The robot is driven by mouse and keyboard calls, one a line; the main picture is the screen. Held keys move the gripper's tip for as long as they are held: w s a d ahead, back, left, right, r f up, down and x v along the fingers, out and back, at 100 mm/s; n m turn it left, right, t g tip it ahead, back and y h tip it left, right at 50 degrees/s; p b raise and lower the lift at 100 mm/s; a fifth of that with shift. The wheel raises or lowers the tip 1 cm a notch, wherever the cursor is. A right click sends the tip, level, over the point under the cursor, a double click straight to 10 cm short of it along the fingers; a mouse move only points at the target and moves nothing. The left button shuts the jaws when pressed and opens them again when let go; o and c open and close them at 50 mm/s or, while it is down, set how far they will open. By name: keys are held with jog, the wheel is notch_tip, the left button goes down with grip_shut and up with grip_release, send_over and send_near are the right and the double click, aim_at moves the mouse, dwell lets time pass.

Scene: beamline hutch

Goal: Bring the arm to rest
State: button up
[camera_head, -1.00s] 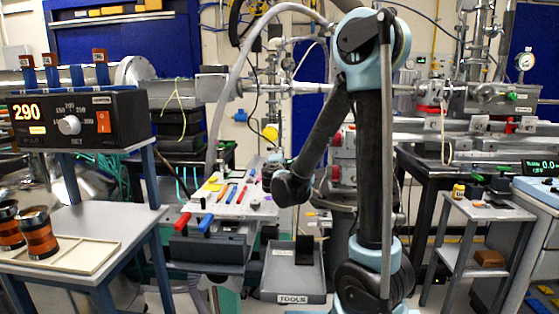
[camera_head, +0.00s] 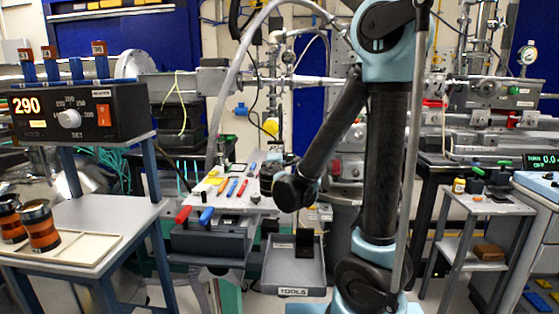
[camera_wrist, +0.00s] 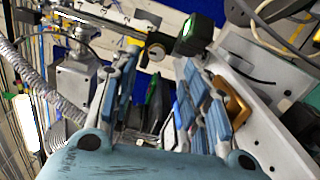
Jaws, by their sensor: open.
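My arm (camera_head: 385,150) rises in the right middle of the head view, bends at a blue-grey joint at the top, and a dark link slopes down left to a dark joint above the bench. My gripper (camera_wrist: 157,98) shows in the wrist view, its two blue-grey fingers spread wide apart. Nothing is held between them; cluttered background shows through the gap. I cannot make out the fingers in the head view.
A bench (camera_head: 238,200) with coloured tools lies left of my arm, with a grey TOOLS tray (camera_head: 293,291) below it. A table (camera_head: 80,215) with copper-banded cylinders stands left. A small cart (camera_head: 490,206) and a blue-topped cabinet (camera_head: 537,190) stand right.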

jog(key=s+d+f+m+g+h, duration=0.2)
jog(key=s+d+f+m+g, duration=0.15)
jog(key=d, duration=0.45)
jog(key=s+d+f+m+g+h, duration=0.1)
jog(key=s+d+f+m+g, duration=0.2)
jog(key=d, duration=0.5)
jog(key=s+d+f+m+g+h, duration=0.1)
jog(key=s+d+m+g+h, duration=0.2)
jog(key=d, duration=0.5)
jog(key=s+f+m+g+y, duration=0.3)
jog(key=s+f+m, duration=0.1)
jog(key=s, duration=0.7)
jog(key=s+f+m+g+y, duration=0.3)
jog(key=s+f+m, duration=0.2)
jog(key=s, duration=0.6)
jog(key=shift+y, duration=0.3)
jog(key=shift+s+a+f, duration=0.1)
